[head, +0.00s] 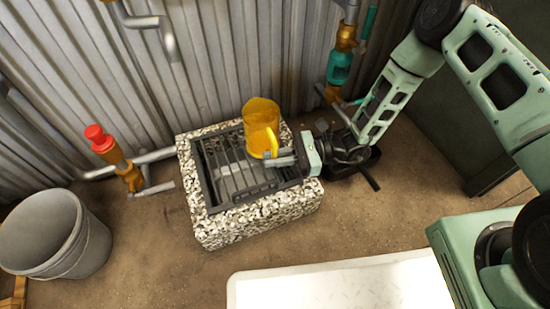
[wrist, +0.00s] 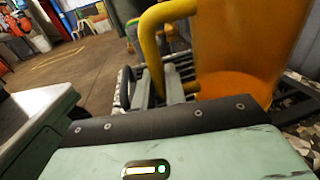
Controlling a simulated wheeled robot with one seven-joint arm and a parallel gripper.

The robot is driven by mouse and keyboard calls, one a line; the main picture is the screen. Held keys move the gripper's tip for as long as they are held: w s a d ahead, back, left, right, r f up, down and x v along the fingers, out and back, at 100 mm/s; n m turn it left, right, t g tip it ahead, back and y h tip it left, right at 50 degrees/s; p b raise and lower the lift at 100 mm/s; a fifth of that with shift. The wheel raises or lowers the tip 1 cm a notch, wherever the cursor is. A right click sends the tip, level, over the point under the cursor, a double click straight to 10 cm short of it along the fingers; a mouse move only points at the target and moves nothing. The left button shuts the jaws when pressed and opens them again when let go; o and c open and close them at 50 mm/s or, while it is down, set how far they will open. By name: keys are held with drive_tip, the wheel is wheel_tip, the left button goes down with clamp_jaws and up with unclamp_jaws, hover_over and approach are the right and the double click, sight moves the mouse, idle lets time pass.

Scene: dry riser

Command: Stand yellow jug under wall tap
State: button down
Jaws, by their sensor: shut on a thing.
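The yellow jug (head: 259,117) is upright over the right back part of the metal grate (head: 235,180). I cannot tell whether its base touches the bars. My gripper (head: 268,158) reaches in from the right and is shut on the jug's handle. In the wrist view, the jug's body (wrist: 240,50) fills the right side, and its handle (wrist: 149,45) runs down to my fingers (wrist: 163,90). A grey pipe with a bent-down spout (head: 168,42), likely the wall tap, is on the wall above and left of the jug.
The grate sits in a pebbled stone block (head: 255,222). A grey bucket (head: 55,235) stands at left, near a red-capped pipe fitting (head: 100,140). Orange and teal pipework (head: 340,65) is on the wall at right. A white surface (head: 340,287) lies in front.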

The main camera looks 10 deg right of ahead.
drive_tip(key=shift+f, duration=0.15)
drive_tip(key=c, duration=1.5)
unclamp_jaws()
drive_tip(key=shift+o, duration=0.2)
